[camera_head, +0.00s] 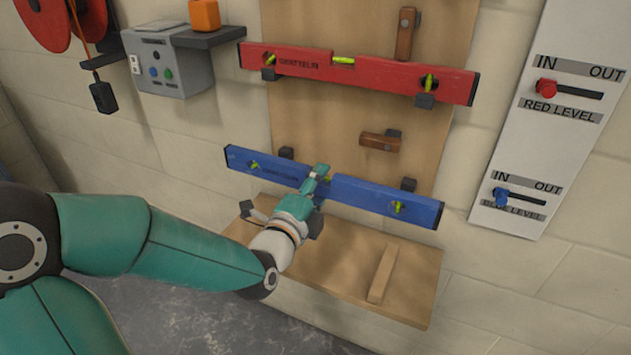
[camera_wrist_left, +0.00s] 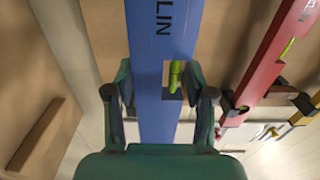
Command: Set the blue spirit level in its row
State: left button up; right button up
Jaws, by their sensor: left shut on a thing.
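The blue spirit level (camera_head: 367,194) is long and tilts down to the right in the head view, in front of the lower part of the wooden board (camera_head: 345,118). My left gripper (camera_head: 317,183) is shut on it near its middle. In the left wrist view, the blue level (camera_wrist_left: 166,35) passes between the two fingers (camera_wrist_left: 163,98), with its green vial close to them. Two dark pegs (camera_head: 287,152) (camera_head: 408,184) show just above its top edge. I cannot tell its gap from the board. My right gripper is out of view.
A red level (camera_head: 390,79) lies across dark pegs above. A wooden turn-piece (camera_head: 379,142) sits between the levels. A shelf (camera_head: 345,265) with a wooden strip (camera_head: 382,273) is below. A white panel (camera_head: 545,130) at right has red and blue knobs, both at IN.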

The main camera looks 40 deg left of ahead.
pick_arm(q)
jog(key=shift+p+x, duration=1.45)
jog(key=shift+x, duration=3.2)
jog(key=shift+f+b, duration=1)
jog(key=shift+b, duration=0.2)
jog(key=o, duration=1.3)
jog(key=shift+s, duration=0.1)
jog(key=shift+s+f, duration=0.15)
